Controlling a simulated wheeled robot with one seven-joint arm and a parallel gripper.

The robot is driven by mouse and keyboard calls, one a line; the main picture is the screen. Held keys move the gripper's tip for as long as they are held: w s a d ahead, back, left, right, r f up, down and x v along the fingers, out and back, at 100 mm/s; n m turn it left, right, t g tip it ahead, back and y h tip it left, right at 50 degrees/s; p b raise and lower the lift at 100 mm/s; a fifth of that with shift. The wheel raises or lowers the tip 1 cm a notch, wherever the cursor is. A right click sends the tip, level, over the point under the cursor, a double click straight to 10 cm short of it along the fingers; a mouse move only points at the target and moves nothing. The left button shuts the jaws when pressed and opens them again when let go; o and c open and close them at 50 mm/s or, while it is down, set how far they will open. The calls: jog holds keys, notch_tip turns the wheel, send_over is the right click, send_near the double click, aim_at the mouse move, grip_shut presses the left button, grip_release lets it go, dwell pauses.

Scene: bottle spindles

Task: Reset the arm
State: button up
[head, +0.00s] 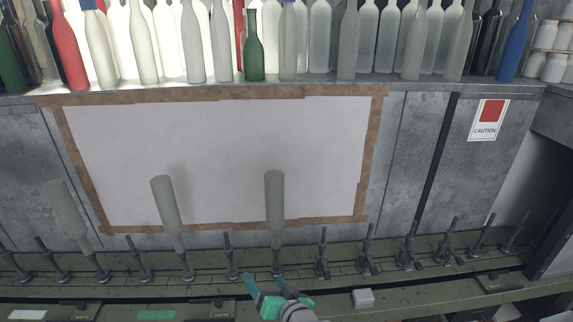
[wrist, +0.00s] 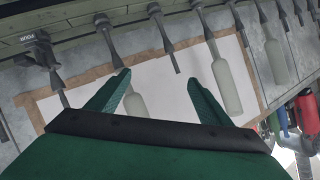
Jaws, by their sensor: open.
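My gripper (head: 268,285) is at the bottom middle of the head view, in front of the spindle row. Its two green fingers are apart with nothing between them; they also show in the wrist view (wrist: 155,85). A frosted bottle (head: 275,200) stands upside down on a spindle just beyond my gripper. A second frosted bottle (head: 166,205) and a third (head: 68,212) stand on spindles farther left, tilted slightly. In the wrist view, a bottle (wrist: 226,85) shows just right of the right finger, and another (wrist: 136,107) shows partly behind the left finger.
A rail of several bare spindles (head: 322,255) runs across the front. A shelf (head: 420,82) behind carries many bottles, including a green one (head: 254,50) and a red one (head: 67,45). A white board (head: 220,150) and a caution sign (head: 488,118) are on the wall. A small white block (head: 363,298) lies right of my gripper.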

jog(key=s+a+f+m+t+h, duration=0.1)
jog(key=s+a+m+t+h, duration=0.15)
jog(key=s+a+m, duration=0.2)
jog(key=s+d+f+m+h, duration=0.15)
jog(key=s+f, duration=0.25)
jog(key=s, duration=0.4)
jog(key=s+d+f+h, duration=0.1)
jog(key=s+f+h, duration=0.1)
jog(key=s+f, duration=0.45)
jog(key=s+d+r+n, duration=0.1)
jog(key=s+d+n, duration=0.2)
jog(key=s, duration=0.8)
jog(key=s+d+r+n, duration=0.2)
jog(key=s+d+n, duration=0.1)
jog(key=s, duration=0.8)
jog(key=shift+s+d+r+t+h, duration=0.3)
jog(key=shift+s+d+t+h, duration=0.15)
jog(key=shift+d, duration=0.35)
jog(key=shift+w, duration=0.15)
